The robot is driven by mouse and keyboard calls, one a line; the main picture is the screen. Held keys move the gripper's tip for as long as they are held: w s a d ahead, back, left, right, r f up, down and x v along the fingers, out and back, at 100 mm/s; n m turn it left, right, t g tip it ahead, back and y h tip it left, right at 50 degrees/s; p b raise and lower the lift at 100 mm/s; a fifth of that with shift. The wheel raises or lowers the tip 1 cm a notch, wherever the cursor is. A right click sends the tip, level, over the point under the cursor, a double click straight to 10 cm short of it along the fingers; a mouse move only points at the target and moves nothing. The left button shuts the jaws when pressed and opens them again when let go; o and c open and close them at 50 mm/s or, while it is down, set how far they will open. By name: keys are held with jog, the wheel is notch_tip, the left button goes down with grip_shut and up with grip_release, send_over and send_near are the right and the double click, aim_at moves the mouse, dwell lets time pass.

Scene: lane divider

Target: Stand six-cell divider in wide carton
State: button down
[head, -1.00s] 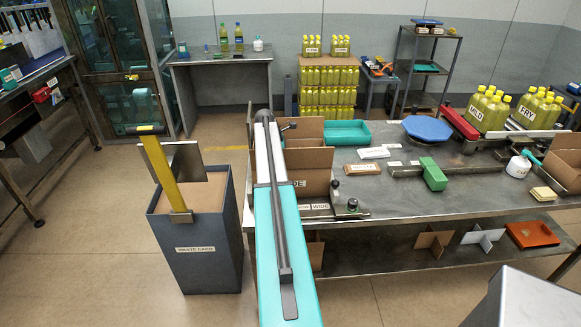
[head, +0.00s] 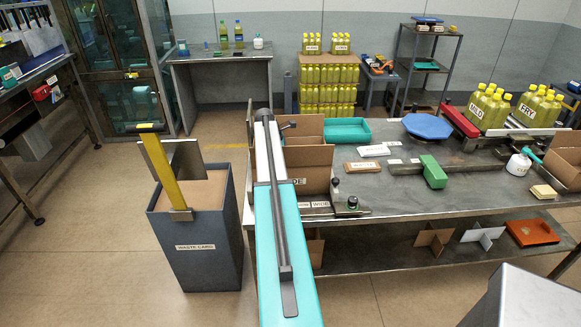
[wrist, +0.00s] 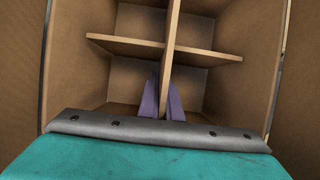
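The wide carton (head: 312,158) stands open on the bench behind my arm, its WIDE label facing me. In the wrist view I look down into the carton, with its brown wall (wrist: 78,60) at the left. The cardboard divider (wrist: 125,46) is between the carton walls, its long panel running away from me and cross panels to both sides. My gripper (wrist: 164,84) has its purple fingers on either side of the long panel, shut on it. I cannot tell whether the divider touches the carton floor. The head view hides the gripper and divider.
A waste card bin (head: 195,250) stands left of the bench. A teal tray (head: 346,131), a blue lid (head: 428,127) and a green block (head: 434,172) lie right of the carton. Other dividers (head: 483,236) and an orange tray (head: 532,232) are on the lower shelf.

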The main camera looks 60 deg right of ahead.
jog(key=shift+f, duration=0.4)
jog(key=c, duration=1.9)
grip_release()
jog(key=shift+r, duration=0.15)
jog(key=shift+b+v, duration=2.2)
jog(key=shift+v, duration=4.6)
